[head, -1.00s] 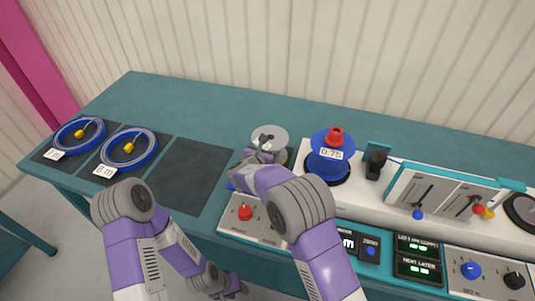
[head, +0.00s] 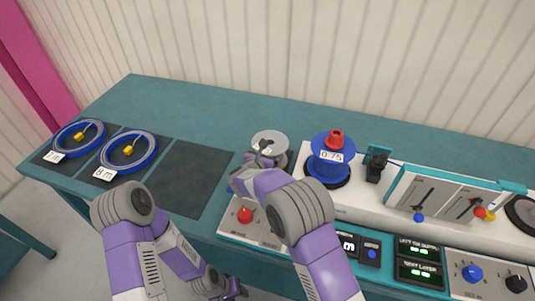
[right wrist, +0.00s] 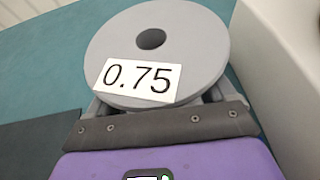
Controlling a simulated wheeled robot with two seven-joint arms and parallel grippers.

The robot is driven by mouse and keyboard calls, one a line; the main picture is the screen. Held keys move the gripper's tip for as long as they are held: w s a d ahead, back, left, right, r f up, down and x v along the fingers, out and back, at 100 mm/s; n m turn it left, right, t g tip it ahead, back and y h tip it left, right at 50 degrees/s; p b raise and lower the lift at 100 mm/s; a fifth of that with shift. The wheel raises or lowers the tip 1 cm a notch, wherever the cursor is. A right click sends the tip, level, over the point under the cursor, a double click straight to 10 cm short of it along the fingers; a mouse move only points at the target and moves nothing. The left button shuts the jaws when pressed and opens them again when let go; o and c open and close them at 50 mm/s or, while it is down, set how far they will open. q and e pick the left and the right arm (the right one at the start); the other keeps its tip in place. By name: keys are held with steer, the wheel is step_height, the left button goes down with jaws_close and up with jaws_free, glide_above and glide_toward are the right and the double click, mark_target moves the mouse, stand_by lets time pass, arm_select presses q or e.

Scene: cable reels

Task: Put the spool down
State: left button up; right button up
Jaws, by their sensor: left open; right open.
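The grey spool (head: 268,137) stands upright on the teal bench, just left of the white machine. In the right wrist view its round top flange (right wrist: 195,50) has a centre hole and a "0.75" label (right wrist: 138,79). My right gripper (head: 264,155) is open at the spool's near side. In the right wrist view its fingers (right wrist: 158,107) reach under the flange on both sides; the flange hides their tips, so I cannot tell whether they touch the spool. My left gripper (head: 234,288) is open, low, in front of the bench and away from the spool.
A blue spool (head: 328,168) with a red knob stands on the white machine to the right. An empty dark mat (head: 181,177) lies left of the grey spool. Two blue cable coils (head: 140,165) lie on mats further left. A control box with a red button (head: 245,215) is in front.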

steer(key=p+v, duration=0.2)
steer(key=v, duration=0.9)
steer(key=shift+s, duration=0.35)
steer(key=shift+a+r, duration=0.15)
